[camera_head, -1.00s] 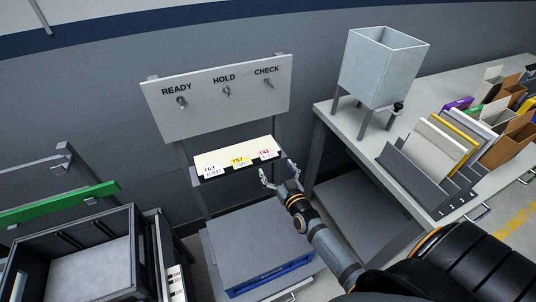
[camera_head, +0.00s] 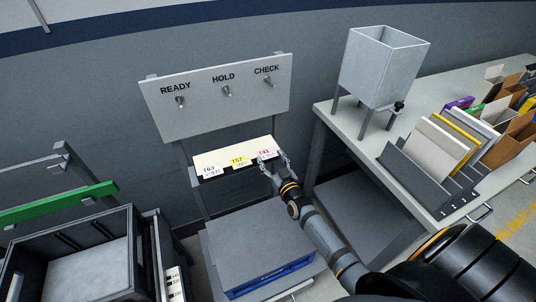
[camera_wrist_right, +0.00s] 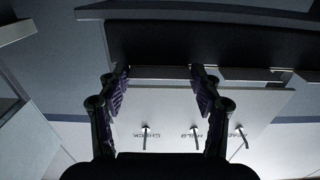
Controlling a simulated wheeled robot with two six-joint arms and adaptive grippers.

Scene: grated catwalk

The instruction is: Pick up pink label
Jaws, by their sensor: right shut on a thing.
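The pink label (camera_head: 265,153), marked T42, is at the right end of the cream shelf (camera_head: 232,153) below the board. My right gripper (camera_head: 273,160) reaches it from the front right and is shut on it, with one finger on each side. In the right wrist view the fingers (camera_wrist_right: 160,84) stand wide apart, with the label's thin edge (camera_wrist_right: 160,73) between them. A yellow label (camera_head: 240,162) marked T57 and a white label (camera_head: 212,171) marked T63 stand to the left. My left gripper is not in view.
A grey board (camera_head: 222,98) with READY, HOLD and CHECK pegs stands behind the shelf. A table (camera_head: 345,128) at right carries a grey hopper (camera_head: 382,68) and a slotted rack (camera_head: 432,185). A dark open bin (camera_head: 75,270) is at lower left.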

